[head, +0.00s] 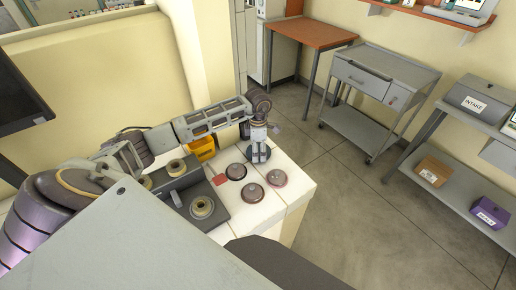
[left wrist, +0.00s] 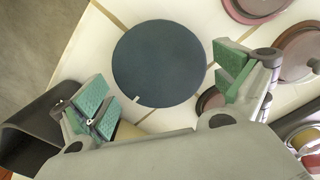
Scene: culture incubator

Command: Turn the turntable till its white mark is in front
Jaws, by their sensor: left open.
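The turntable (left wrist: 160,55) is a flat dark blue-grey disc on the white worktop, seen from above in the left wrist view. Its white mark (left wrist: 136,101) is a short tick at the disc's lower edge, slightly left of its middle. In the head view the turntable (head: 248,154) is partly hidden under my gripper, and the mark cannot be made out. My left gripper (left wrist: 165,82) is open and empty above the disc, its green-padded fingers spread to either side of it. It also shows in the head view (head: 260,156). My right gripper is not in view.
Several round lidded dishes (head: 252,193) lie close beside the turntable. A grey rack (head: 203,206) with round pieces and a yellow bin (head: 203,148) stand to the left. The worktop edge is close on the right, with floor beyond. A grey cart (head: 380,75) stands apart.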

